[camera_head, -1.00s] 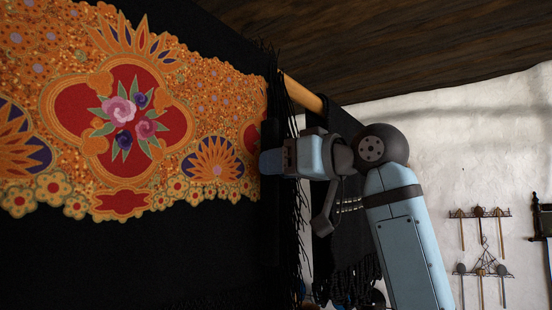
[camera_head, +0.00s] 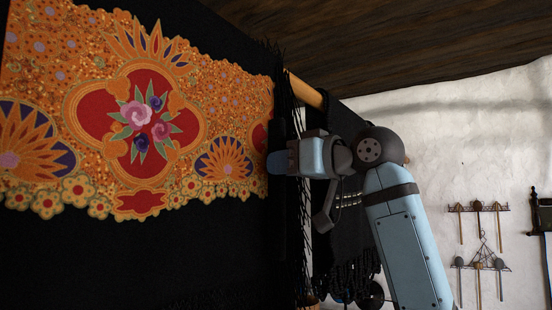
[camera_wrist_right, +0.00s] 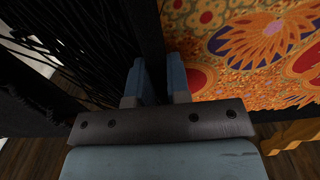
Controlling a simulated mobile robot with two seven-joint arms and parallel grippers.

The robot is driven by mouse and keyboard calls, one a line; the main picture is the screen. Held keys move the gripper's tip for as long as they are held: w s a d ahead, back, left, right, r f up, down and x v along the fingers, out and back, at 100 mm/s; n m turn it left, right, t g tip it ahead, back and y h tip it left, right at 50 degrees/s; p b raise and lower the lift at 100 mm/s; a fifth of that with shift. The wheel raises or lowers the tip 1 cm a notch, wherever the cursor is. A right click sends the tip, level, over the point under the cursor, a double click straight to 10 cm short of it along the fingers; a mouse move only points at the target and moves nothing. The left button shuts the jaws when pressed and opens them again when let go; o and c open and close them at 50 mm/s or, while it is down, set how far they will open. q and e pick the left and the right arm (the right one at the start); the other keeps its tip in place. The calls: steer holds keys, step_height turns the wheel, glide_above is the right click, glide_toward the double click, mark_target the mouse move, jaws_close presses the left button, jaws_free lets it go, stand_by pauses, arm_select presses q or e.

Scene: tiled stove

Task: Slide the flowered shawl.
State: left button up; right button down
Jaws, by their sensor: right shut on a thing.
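The flowered shawl (camera_head: 150,115) hangs over a wooden pole (camera_head: 304,92). It is black with an orange, red and gold flowered panel and a black fringe along its right edge. My right gripper (camera_head: 277,163) is shut on the shawl's right edge, below the pole. In the right wrist view, its two blue fingers (camera_wrist_right: 158,80) close on black cloth, with the patterned panel (camera_wrist_right: 265,50) to the right and fringe strands to the left. My left gripper does not show.
Another dark fringed cloth (camera_head: 350,225) hangs behind my right arm. A dark wooden ceiling (camera_head: 400,45) is above the pole.

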steer(key=shift+w+d, duration=0.4)
steer(key=shift+w, duration=0.2)
steer(key=c, duration=1.1)
jaws_free()
steer(key=shift+s, duration=0.1)
steer(key=b+v, duration=0.3)
steer(key=v, duration=1)
steer(key=shift+s+d+b, duration=0.25)
steer(key=shift+d+b, duration=0.1)
steer(key=shift+b, duration=0.05)
